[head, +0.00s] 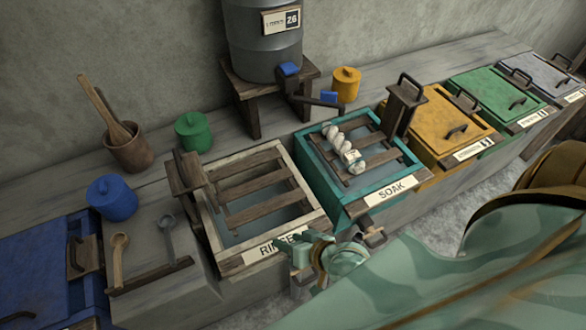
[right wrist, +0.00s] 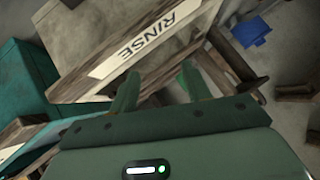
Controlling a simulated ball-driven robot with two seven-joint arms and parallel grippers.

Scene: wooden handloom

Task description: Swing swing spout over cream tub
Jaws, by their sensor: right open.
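The dark swing spout (head: 305,101) comes off the grey barrel (head: 262,40) at the back, with a blue piece at its root and another near its free end. It points right, towards the back of the teal SOAK tub (head: 327,199), clear of the cream tub. The cream RINSE tub (head: 306,190) stands front centre, with dark slats across its top; its label board also shows in the right wrist view (right wrist: 100,72). My right gripper (head: 287,242) is open and empty by the cream tub's front board; its fingers show in the right wrist view (right wrist: 157,90). My left gripper is out of view.
A twisted pale skein (head: 331,134) lies on the teal tub's slats. Yellow (head: 437,118) and green (head: 487,87) lidded tubs stand to the right. Blue (head: 112,199), green (head: 192,131) and yellow (head: 346,84) pots and a mortar (head: 128,153) stand on the bench.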

